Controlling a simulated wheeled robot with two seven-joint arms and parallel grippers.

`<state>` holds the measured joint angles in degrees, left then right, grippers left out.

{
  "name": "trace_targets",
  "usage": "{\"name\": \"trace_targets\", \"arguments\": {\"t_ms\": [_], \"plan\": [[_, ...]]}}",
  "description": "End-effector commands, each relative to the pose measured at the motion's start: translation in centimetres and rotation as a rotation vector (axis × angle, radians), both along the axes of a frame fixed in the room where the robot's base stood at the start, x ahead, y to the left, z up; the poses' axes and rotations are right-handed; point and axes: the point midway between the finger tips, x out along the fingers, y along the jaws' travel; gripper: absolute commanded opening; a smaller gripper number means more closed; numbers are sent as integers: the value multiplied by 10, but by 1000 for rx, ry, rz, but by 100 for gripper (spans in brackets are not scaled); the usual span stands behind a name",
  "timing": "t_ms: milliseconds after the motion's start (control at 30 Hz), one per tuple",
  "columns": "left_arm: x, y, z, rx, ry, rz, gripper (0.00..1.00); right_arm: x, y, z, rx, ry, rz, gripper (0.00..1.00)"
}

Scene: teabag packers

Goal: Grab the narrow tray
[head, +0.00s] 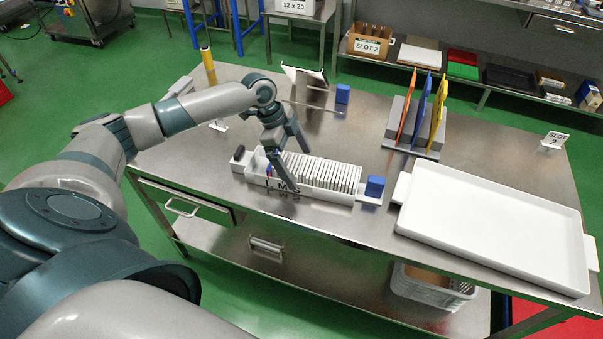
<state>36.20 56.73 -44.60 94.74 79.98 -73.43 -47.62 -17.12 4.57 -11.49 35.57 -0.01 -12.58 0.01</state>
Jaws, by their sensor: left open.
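The narrow white tray (328,195) lies on the steel table, left of its middle, with dark letters on its front wall. It holds a row of several upright white teabag packets (325,172). A dark block (239,153) is at its left end and a blue block (375,186) at its right end. My left gripper (298,166) is open above the left part of the tray, its fingers pointing down. One finger overlaps the packets in the picture; I cannot tell if it touches them. My right gripper is not in view.
A wide, empty white tray (490,222) lies at the table's right. Behind stand coloured dividers in a grey rack (412,140), a blue cube (342,93), a white stand (306,78) and a yellow cylinder (208,66). The table between the narrow tray and rack is clear.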

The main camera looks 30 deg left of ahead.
Motion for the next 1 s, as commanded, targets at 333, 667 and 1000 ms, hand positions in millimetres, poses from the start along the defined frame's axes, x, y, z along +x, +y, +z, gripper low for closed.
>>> {"name": "trace_targets", "arguments": {"t_ms": [333, 667, 1000], "plan": [[6, -11, -32, 0, -1, 1, 100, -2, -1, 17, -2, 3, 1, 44], [6, -11, -33, 0, -1, 0, 100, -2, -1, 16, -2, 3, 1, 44], [6, -11, -33, 0, -1, 0, 52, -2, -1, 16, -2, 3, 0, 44]]}}
